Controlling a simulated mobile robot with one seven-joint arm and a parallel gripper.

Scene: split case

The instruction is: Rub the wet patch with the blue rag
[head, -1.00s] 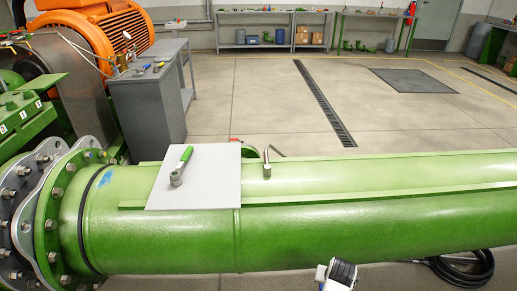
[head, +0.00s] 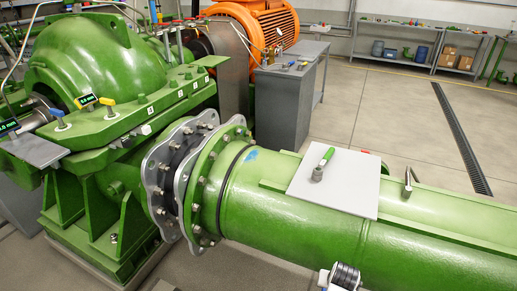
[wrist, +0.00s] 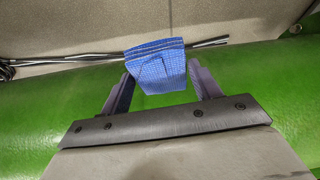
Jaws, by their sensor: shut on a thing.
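The blue rag (wrist: 157,66) is held between the two fingers of my gripper (wrist: 160,74) in the wrist view. It is a folded cloth with pale stitching across it, and it sticks out past the fingertips. The gripper is above the green pipe (wrist: 55,105); I cannot tell whether the rag touches it. In the head view the same pipe (head: 300,226) runs to the right from a bolted flange. I cannot make out a wet patch for certain. A small blue mark (head: 251,154) shows on the pipe near the flange. The rag is not visible in the head view.
A white board (head: 350,191) lies on the pipe with a green-handled tool (head: 323,163) on it. A bent metal tube (head: 408,182) rises beside it. The green pump housing (head: 85,60) stands at the left. A grey cabinet (head: 288,105) stands behind. The floor beyond is open.

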